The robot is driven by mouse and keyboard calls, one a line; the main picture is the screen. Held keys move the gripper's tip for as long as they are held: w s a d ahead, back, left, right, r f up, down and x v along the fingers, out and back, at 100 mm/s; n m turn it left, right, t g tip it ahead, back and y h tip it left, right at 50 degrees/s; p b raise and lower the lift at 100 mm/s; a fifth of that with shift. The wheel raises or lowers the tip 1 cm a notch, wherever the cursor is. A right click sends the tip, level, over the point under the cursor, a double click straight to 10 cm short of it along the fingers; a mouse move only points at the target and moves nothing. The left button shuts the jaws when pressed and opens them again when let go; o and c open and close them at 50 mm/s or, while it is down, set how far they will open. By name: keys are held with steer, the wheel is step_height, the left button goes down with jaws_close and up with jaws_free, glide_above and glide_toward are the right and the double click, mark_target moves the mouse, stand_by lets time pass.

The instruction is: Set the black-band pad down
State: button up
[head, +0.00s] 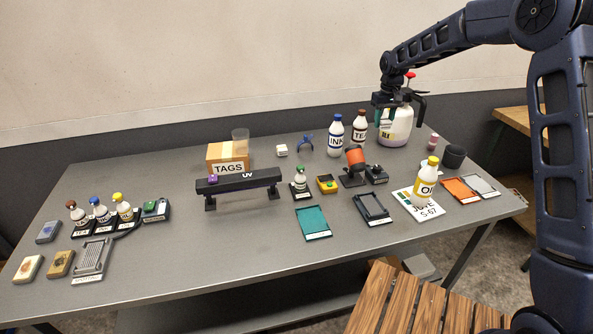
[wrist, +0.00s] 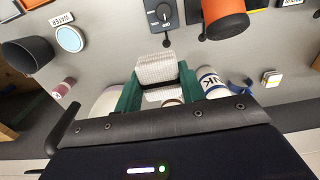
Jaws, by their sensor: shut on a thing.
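My gripper (wrist: 157,92) has green fingers and is shut on a white, woven-looking pad (wrist: 155,68), which sticks out past the fingertips in the wrist view. In the head view my gripper (head: 386,108) is above the back right of the table, in front of the white spray jug (head: 396,130).
The grey table (head: 255,235) holds an INK bottle (head: 335,135), an orange lamp (head: 356,158), a dial box (head: 376,174), a dark cup (head: 454,156) and a yellow-capped bottle (head: 426,185). A teal tray (head: 313,222) and a black tray (head: 373,207) lie nearer. The table's front middle is clear.

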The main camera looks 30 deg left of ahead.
steer(key=s+a, duration=0.4)
steer(key=a, duration=0.5)
steer(key=s+a, duration=0.4)
steer(key=a, duration=0.4)
glide_above(291, 172)
step_height(291, 172, down, 20)
steer(key=shift+w, duration=0.1)
steer(key=shift+f, duration=0.1)
steer(key=o, duration=0.9)
steer(key=shift+o, duration=0.2)
step_height(291, 172, up, 12)
